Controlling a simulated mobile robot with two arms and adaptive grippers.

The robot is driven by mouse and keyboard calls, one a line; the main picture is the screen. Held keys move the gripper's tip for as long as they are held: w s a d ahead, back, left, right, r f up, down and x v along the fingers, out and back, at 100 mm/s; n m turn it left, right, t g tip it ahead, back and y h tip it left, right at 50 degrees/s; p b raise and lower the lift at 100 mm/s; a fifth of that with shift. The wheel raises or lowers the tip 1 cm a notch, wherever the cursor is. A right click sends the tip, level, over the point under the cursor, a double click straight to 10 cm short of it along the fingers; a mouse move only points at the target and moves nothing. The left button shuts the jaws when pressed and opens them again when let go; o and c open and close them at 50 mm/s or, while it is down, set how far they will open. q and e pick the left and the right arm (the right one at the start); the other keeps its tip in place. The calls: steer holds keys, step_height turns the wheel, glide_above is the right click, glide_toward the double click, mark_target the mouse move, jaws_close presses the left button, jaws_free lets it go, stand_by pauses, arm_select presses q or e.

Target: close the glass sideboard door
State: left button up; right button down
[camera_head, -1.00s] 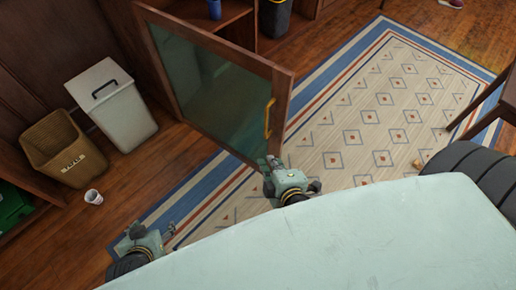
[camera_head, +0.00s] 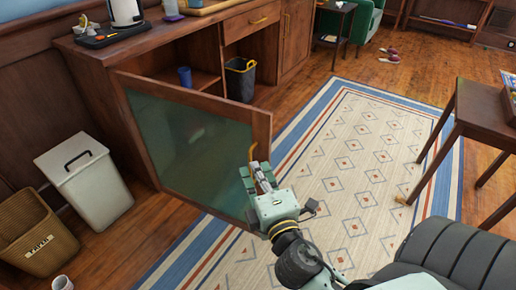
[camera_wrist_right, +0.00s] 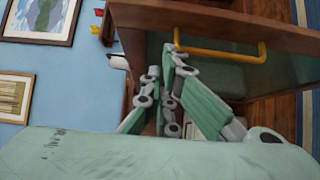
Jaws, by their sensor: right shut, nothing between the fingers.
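The glass sideboard door (camera_head: 195,140) stands swung open from the wooden sideboard (camera_head: 215,45), with a brown frame and greenish pane. Its yellow handle (camera_head: 251,152) is near the free edge; the handle also shows in the right wrist view (camera_wrist_right: 215,53). My right gripper (camera_head: 258,178) is at the free edge of the door, close to the handle. In the right wrist view its fingers (camera_wrist_right: 172,62) are shut and empty, just beside one end of the handle. I cannot tell if they touch it. My left gripper is out of view.
A white lidded bin (camera_head: 85,182) and a wicker basket (camera_head: 35,232) stand left of the door. A white cup (camera_head: 62,283) is on the floor. A blue cup (camera_head: 185,76) and a black bin (camera_head: 240,78) are in the sideboard's open part. A table (camera_head: 480,120) stands right; the rug (camera_head: 350,160) is mostly clear.

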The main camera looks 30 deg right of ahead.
mark_target(259, 150)
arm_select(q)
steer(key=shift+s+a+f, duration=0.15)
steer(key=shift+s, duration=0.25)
arm_select(e)
steer(key=shift+w+d, duration=0.75)
steer(key=shift+w, duration=0.25)
steer(key=shift+w+d, duration=0.8)
steer(key=shift+w, duration=0.2)
steer(key=shift+w+d, duration=0.75)
steer(key=shift+w, duration=0.25)
